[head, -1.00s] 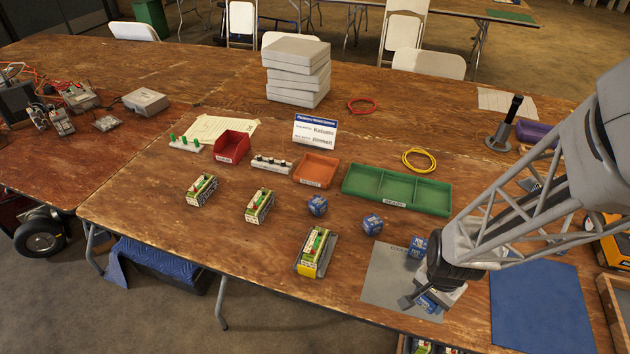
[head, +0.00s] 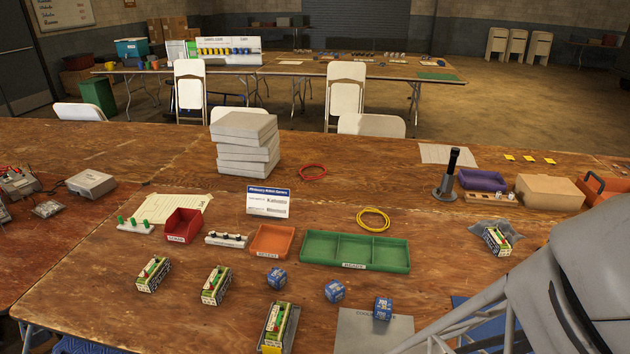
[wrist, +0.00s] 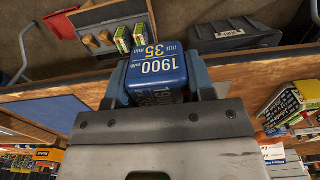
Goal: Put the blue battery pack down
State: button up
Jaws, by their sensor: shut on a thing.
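In the wrist view my gripper (wrist: 158,88) is shut on a blue battery pack (wrist: 158,66), with one finger on each side. White "1900" and yellow "35" markings show on the pack. Whether its underside touches anything is hidden. In the head view my arm (head: 590,270) fills the lower right, and my gripper and the held pack are out of the picture. Another blue pack (head: 382,307) stands on the grey mat (head: 360,335). Two more, one left (head: 277,278) and one right (head: 335,291), stand on the wood beside the mat.
A green three-part tray (head: 322,246), orange tray (head: 272,240) and red bin (head: 183,226) stand behind the packs. Several green-and-white packs stand around, one (head: 278,325) near the front. A blue mat (wrist: 40,97) shows in the wrist view. Bare wood lies between the packs.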

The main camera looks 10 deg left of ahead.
jog(key=shift+w, duration=0.15)
jog(key=w+a, duration=0.1)
jog(key=w, duration=0.4)
jog(key=w+a+f, duration=0.1)
jog(key=w+a, duration=0.1)
jog(key=w, duration=0.2)
jog(key=w+a, duration=0.2)
jog(key=w, duration=0.3)
jog(key=shift+w+a+f, duration=0.25)
jog(key=shift+w, duration=0.1)
jog(key=shift+f, duration=1.75)
jog(key=shift+f, duration=0.1)
jog(key=o, duration=1.1)
jog(key=shift+c, duration=0.2)
